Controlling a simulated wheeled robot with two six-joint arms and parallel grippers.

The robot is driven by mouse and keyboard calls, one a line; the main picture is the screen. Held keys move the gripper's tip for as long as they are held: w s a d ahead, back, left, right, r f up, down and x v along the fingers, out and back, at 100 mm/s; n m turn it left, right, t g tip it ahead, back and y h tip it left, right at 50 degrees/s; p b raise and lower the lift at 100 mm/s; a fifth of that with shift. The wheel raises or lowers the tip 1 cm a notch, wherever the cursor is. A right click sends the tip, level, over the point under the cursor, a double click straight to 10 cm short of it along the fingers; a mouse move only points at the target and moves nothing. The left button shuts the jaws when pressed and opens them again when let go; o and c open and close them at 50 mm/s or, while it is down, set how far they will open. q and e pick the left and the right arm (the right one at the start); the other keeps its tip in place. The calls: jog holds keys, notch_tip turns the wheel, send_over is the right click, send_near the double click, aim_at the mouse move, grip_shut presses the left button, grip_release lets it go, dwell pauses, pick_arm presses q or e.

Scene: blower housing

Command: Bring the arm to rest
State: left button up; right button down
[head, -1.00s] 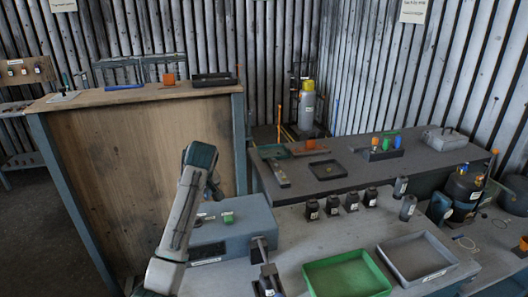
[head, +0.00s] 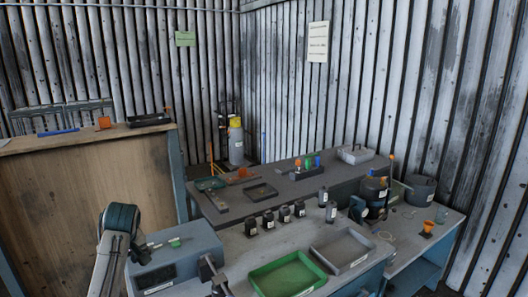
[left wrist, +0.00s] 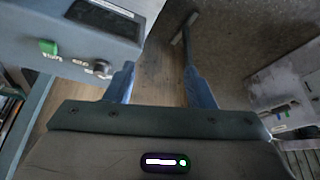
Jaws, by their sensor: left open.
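My left arm (head: 112,240) stands at the lower left of the head view, in front of the grey-blue box (head: 165,268). Its fingers cannot be made out there. In the left wrist view my left gripper (left wrist: 160,90) is open, with two blue fingers apart and nothing between them. Beyond the fingers are a brown wood-like surface and a grey post. The box, with a green button (left wrist: 48,47) and a knob (left wrist: 102,68), is at the upper left of that view, close beside the left finger. My right gripper is not in view.
A green tray (head: 308,262) and a grey tray (head: 365,238) lie on the front bench, with several dark bottles behind them. A wooden-topped bench (head: 85,138) stands at the left. A pale box-like thing (left wrist: 282,95) is at the right of the wrist view.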

pick_arm(q)
jog(key=s+d+f+m+h, duration=0.1)
jog(key=s+d+f+m, duration=0.2)
jog(key=s+f, duration=0.55)
jog(key=s+d+f+m, duration=0.3)
jog(key=s+f, duration=0.5)
jog(key=s, duration=0.1)
jog(key=s+d+m+h, duration=0.1)
jog(key=s+d+m, duration=0.2)
jog(key=s, duration=0.8)
jog(key=s+d+m+h, duration=0.1)
jog(key=s+d+m, duration=0.1)
jog(key=s, duration=0.8)
jog(key=s+f+b+x, duration=0.1)
jog(key=s+b+x, duration=0.25)
jog(key=x, duration=1.45)
jog(key=s+f+b+x, duration=0.15)
jog(key=s+x, duration=0.35)
jog(key=x, duration=1.3)
jog(key=s+a+f+g+b, duration=0.1)
jog(key=s+f+b, duration=0.4)
jog(key=s+f, duration=1.4)
notch_tip(320, 180, down, 4)
jog(key=shift+s+f+g, duration=0.1)
jog(key=shift+s+g, duration=0.05)
jog(key=shift+g, duration=0.15)
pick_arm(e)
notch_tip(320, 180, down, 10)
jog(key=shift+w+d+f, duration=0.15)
